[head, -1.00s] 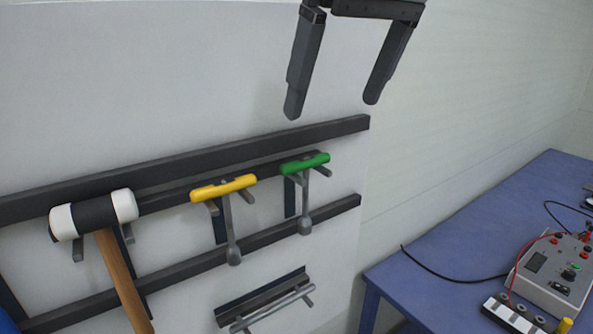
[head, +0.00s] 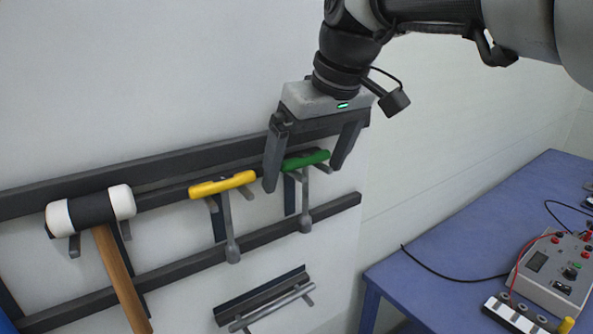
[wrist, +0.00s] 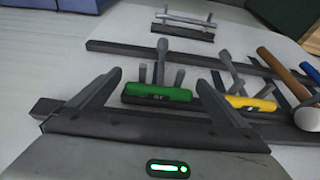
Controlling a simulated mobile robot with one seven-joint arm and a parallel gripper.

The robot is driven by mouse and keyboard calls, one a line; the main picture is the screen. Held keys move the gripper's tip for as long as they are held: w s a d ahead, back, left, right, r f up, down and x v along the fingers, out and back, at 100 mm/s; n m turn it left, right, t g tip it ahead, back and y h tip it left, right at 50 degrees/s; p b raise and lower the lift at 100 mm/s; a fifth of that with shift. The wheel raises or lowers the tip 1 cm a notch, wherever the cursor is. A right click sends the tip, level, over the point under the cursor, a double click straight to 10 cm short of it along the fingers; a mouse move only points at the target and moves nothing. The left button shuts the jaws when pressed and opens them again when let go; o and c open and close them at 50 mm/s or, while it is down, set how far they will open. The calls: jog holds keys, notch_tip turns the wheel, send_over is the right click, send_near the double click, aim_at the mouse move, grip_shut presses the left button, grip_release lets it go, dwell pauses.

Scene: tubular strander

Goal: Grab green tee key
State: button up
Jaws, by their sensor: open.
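The green tee key (head: 305,160) hangs on the wall rack, its green bar across the top and its grey shaft pointing down. My gripper (head: 304,178) is open, with one finger on each side of the green bar in the head view. In the wrist view the green bar (wrist: 158,92) lies ahead, between the open fingers of my gripper (wrist: 160,82). I see no finger touching the bar, and the gap in depth is hard to tell.
A yellow tee key (head: 222,185) hangs just left of the green one, close to my left finger. A mallet (head: 92,211) hangs farther left. Dark rails (head: 180,160) cross the wall. A blue table (head: 480,215) with a grey meter box (head: 555,268) stands at right.

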jog(key=shift+x, duration=0.8)
jog(key=c, duration=1.2)
jog(key=shift+r, duration=0.15)
